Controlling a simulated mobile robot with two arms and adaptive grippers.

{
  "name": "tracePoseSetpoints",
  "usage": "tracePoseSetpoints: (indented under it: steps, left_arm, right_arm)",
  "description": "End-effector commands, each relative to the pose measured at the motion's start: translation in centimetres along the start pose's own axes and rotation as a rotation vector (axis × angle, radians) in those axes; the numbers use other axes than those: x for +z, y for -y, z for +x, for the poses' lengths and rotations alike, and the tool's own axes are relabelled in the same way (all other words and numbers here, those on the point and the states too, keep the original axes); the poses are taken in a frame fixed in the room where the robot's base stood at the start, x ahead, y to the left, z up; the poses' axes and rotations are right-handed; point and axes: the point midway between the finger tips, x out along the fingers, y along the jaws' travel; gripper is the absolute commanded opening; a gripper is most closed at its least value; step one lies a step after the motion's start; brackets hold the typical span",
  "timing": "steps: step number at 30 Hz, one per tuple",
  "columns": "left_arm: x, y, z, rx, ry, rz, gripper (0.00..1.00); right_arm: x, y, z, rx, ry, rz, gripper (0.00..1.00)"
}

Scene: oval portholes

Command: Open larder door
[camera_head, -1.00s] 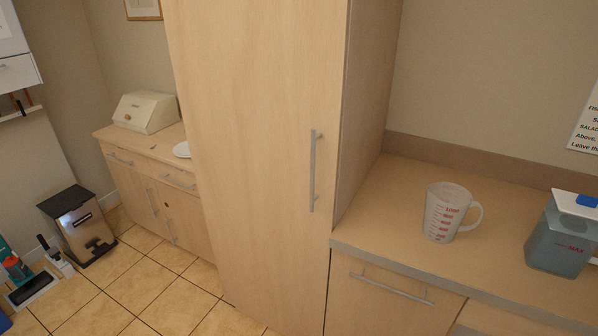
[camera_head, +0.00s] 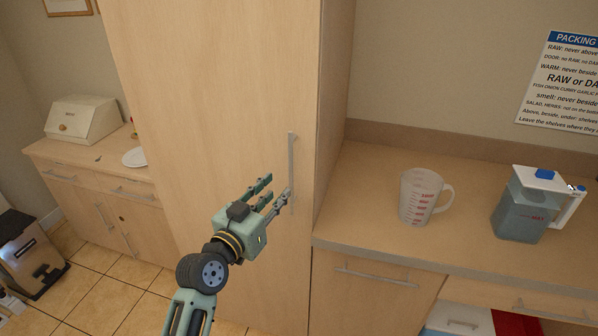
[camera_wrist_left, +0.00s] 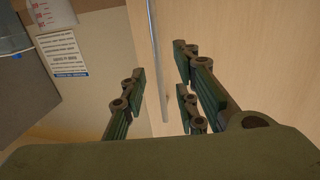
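The tall pale-wood larder door (camera_head: 215,90) is shut. Its vertical grey bar handle (camera_head: 291,152) is near the door's right edge. My left gripper (camera_head: 278,190) is in front of the door at the lower part of the handle, with its fingers spread and nothing gripped. In the left wrist view, the handle (camera_wrist_left: 157,60) runs down between the open fingers (camera_wrist_left: 160,95), with the door (camera_wrist_left: 225,45) beyond. Whether a finger touches the handle I cannot tell. My right gripper is not in view.
A counter (camera_head: 375,215) to the right holds a measuring jug (camera_head: 419,196) and a lidded pitcher (camera_head: 526,207). A low cabinet (camera_head: 85,190) with a bread bin (camera_head: 82,119) stands at the left. A pedal bin (camera_head: 28,255) is on the tiled floor.

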Motion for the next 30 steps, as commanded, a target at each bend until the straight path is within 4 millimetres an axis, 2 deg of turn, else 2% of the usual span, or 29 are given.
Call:
tracePoseSetpoints:
  steps: [1,5,12,18,24,30]
  left_arm:
    - [-0.6,-0.1,0.1,0.003,-0.009,0.002,0.28]
    - [-0.8,-0.1,1.2,0.004,-0.011,0.003,0.28]
    - [-0.8,-0.1,4.7,0.004,-0.01,0.002,0.28]
    - [-0.7,-0.1,6.8,0.003,-0.009,0.003,0.28]
    - [-0.6,-0.1,7.7,0.003,-0.009,0.003,0.28]
    - [-0.6,-0.1,7.8,0.002,-0.009,0.003,0.28]
  right_arm:
    - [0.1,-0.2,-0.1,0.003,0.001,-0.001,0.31]
    - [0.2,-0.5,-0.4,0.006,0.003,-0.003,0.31]
    - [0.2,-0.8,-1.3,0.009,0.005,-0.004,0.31]
    - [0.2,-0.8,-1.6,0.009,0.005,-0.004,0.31]
    - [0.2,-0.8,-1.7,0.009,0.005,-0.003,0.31]
    - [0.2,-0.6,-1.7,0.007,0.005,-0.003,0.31]
